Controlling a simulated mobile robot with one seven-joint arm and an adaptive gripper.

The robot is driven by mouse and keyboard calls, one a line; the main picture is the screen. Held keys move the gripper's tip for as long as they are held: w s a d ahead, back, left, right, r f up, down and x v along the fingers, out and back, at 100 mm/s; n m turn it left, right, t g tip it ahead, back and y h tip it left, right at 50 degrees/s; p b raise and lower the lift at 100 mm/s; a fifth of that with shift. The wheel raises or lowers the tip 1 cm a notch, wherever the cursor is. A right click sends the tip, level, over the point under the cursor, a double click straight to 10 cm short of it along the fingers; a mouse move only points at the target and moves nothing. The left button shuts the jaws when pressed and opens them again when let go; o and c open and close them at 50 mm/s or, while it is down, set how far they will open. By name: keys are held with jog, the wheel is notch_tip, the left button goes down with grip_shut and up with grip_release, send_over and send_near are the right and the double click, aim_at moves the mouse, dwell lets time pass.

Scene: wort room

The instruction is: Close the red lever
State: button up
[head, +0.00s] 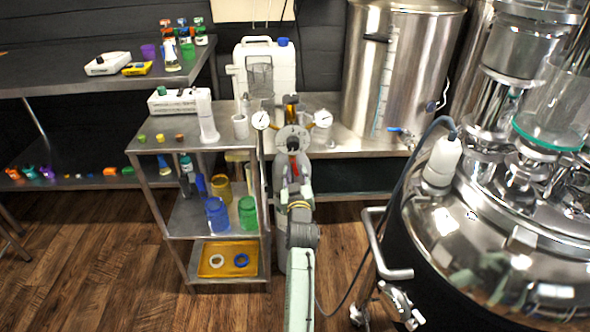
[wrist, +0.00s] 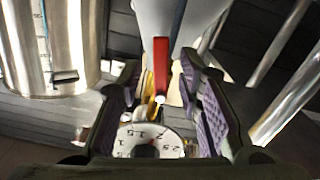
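The red lever (wrist: 160,62) stands upright in the middle of the wrist view, between the two purple-padded fingers of my gripper (wrist: 161,82). The fingers are spread apart, with visible gaps on both sides of the lever. In the head view a small red part (head: 293,143), probably the lever, shows on the valve and gauge assembly at the top of a grey cylinder (head: 282,250). My arm reaches up in front of that cylinder and hides part of it. My fingers are hard to make out there.
A white-faced gauge (wrist: 150,139) sits low between my fingers. Two gauges (head: 261,120) (head: 322,119) flank the assembly. A steel shelf cart (head: 190,230) is close on the left. A large steel vessel (head: 480,230) with a handle stands on the right. Wooden floor shows between.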

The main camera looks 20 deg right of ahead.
jog(key=shift+w+d, duration=0.15)
jog(key=shift+w, duration=0.55)
jog(key=shift+c, duration=0.6)
grip_shut()
